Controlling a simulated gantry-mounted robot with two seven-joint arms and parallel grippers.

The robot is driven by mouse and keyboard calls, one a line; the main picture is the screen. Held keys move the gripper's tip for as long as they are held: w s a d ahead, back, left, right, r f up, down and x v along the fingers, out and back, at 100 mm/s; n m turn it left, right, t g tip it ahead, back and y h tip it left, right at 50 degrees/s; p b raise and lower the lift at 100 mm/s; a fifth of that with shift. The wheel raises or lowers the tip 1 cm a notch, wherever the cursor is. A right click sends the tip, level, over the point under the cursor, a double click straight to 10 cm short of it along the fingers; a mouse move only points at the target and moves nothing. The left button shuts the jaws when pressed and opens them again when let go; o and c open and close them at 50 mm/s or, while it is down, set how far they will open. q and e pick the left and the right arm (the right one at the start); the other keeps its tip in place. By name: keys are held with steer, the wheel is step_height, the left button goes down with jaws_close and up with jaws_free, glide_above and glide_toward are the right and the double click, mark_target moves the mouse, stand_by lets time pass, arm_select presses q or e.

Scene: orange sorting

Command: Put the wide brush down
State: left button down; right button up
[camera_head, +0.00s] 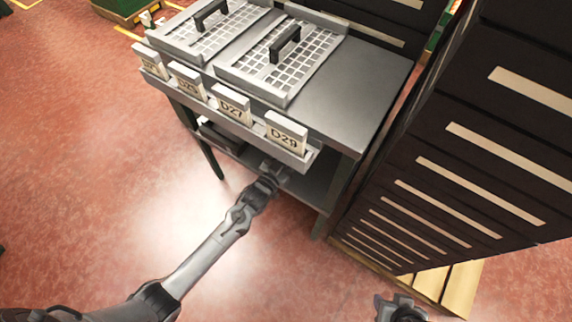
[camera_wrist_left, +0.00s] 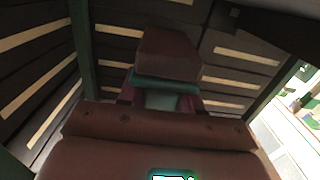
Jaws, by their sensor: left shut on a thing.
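My left gripper (camera_head: 279,173) reaches in under the front edge of the workbench, at the opening above its lower shelf (camera_head: 318,187). In the left wrist view it is shut on a dark reddish-brown block with a teal part below it, which I take to be the wide brush (camera_wrist_left: 168,55). The brush is held in the air in dim light; its bristles cannot be made out. In the head view the brush is hidden by the bench edge and the gripper. My right gripper (camera_head: 400,308) shows only partly at the bottom edge, and its jaws are unclear.
The workbench (camera_head: 372,88) carries two grey grid trays with black handles (camera_head: 285,44). A front rail holds several label cards (camera_head: 287,133). Tall dark stacked crates (camera_head: 480,150) stand close on the right, on a wooden pallet (camera_head: 462,285). The red floor (camera_head: 90,160) at left is open.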

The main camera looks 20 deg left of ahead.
arm_select(q)
steer(key=shift+s+a+f, duration=0.4)
steer(key=shift+a+f, duration=0.05)
steer(key=shift+a, duration=0.05)
step_height(320, 180, down, 4)
steer(key=b, duration=0.3)
steer(key=shift+r, duration=0.15)
steer(key=c, duration=0.8)
jaws_free()
steer(key=shift+f, duration=0.2)
